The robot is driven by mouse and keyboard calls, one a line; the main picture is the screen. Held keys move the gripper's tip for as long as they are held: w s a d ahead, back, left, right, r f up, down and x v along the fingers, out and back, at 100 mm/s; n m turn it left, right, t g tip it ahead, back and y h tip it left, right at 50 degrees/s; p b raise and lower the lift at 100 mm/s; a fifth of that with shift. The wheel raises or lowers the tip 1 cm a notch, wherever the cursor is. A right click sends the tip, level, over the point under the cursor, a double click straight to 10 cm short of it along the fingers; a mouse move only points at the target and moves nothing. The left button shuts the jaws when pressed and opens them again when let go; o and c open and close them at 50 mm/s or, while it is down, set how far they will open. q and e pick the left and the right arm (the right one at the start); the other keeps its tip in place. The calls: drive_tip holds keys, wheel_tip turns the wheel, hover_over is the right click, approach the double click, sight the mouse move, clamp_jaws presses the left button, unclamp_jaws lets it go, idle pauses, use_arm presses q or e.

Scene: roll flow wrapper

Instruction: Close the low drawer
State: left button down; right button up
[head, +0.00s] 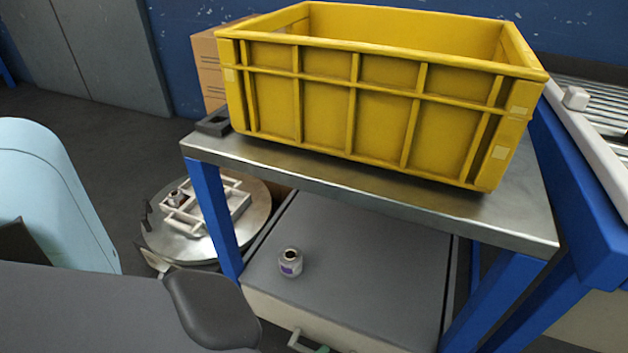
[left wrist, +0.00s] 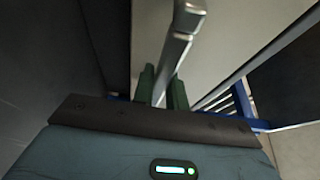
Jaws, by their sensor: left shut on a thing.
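The low drawer (head: 350,326) is a pale front at the bottom of the head view, under the metal table. Its lower part is cut off by the frame, and I cannot tell how far out it stands. Its metal handle (head: 297,341) shows at the bottom edge and also in the left wrist view (left wrist: 178,50). My left gripper (left wrist: 163,90) has green fingers on both sides of the handle and is shut on it. Only a bit of a green finger (head: 322,349) shows in the head view. My right gripper is in neither view.
A yellow crate (head: 330,105) stands on the metal table (head: 510,215) with blue legs. A small jar (head: 290,262) stands on the grey surface (head: 370,260) below. A round metal lid (head: 255,215) with a white frame is at the left. A conveyor (head: 600,105) is at the right.

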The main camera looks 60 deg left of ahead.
use_arm(q)
drive_tip(key=shift+w+a, duration=0.2)
drive_tip(key=shift+w, duration=0.05)
drive_tip(key=c, duration=1.4)
unclamp_jaws()
drive_tip(key=s+d+p, duration=0.1)
drive_tip(key=s, duration=0.6)
drive_tip(key=shift+s+d, duration=0.15)
drive_tip(key=shift+s, duration=0.2)
